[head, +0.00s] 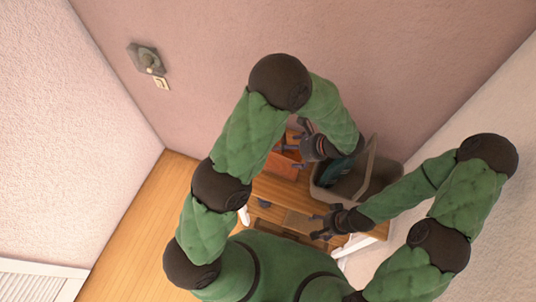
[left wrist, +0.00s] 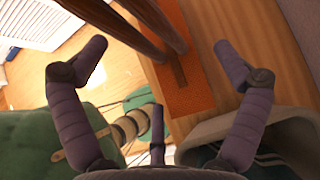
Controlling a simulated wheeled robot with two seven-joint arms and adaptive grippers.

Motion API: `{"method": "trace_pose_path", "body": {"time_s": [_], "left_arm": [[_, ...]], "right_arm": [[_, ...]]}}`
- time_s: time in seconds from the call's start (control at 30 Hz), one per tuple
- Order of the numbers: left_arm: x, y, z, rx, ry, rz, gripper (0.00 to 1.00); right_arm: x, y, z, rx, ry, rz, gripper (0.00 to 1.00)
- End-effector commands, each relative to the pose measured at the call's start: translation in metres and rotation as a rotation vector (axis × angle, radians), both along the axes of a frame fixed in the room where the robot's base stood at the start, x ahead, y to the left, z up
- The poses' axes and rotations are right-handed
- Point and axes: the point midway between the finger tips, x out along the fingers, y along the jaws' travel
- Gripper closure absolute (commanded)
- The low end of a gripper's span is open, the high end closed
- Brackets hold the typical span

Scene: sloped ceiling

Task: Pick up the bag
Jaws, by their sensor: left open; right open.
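The orange bag (head: 283,165) lies on a wooden table, partly hidden by my left arm and gripper in the head view. In the left wrist view the bag (left wrist: 192,98) shows an orange body with dark brown straps running up and to the left. My left gripper (head: 290,137) is open beside the bag; the left wrist view shows its fingers (left wrist: 162,56) spread wide, with the straps across the space between them. I cannot tell whether they touch the bag. My right gripper (head: 317,226) is open and empty over the table's front part.
A grey container (head: 378,176) with a raised handle and something dark teal inside stands right of the bag, close to my left gripper. A flat tan item (head: 297,221) lies near my right gripper. Walls rise behind and at right. The wooden floor (head: 140,235) at left is clear.

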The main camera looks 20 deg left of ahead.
Motion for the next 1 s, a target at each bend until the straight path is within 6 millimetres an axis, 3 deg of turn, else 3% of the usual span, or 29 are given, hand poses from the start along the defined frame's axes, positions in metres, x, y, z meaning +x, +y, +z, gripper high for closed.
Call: {"method": "trace_pose_path", "body": {"time_s": [0.6, 0.9, 1.0], "left_arm": [[0.004, 0.045, -0.044, 0.000, 0.001, 0.001, 0.03], [0.005, 0.047, -0.046, -0.001, 0.000, 0.000, 0.03], [0.005, 0.047, -0.046, -0.001, 0.000, 0.000, 0.31]], "right_arm": [[0.000, 0.000, 0.000, 0.000, -0.001, 0.000, 0.30], [0.000, 0.000, 0.000, 0.000, 0.000, 0.000, 0.30], [0.000, 0.000, 0.000, 0.000, -0.001, 0.000, 0.30]]}}
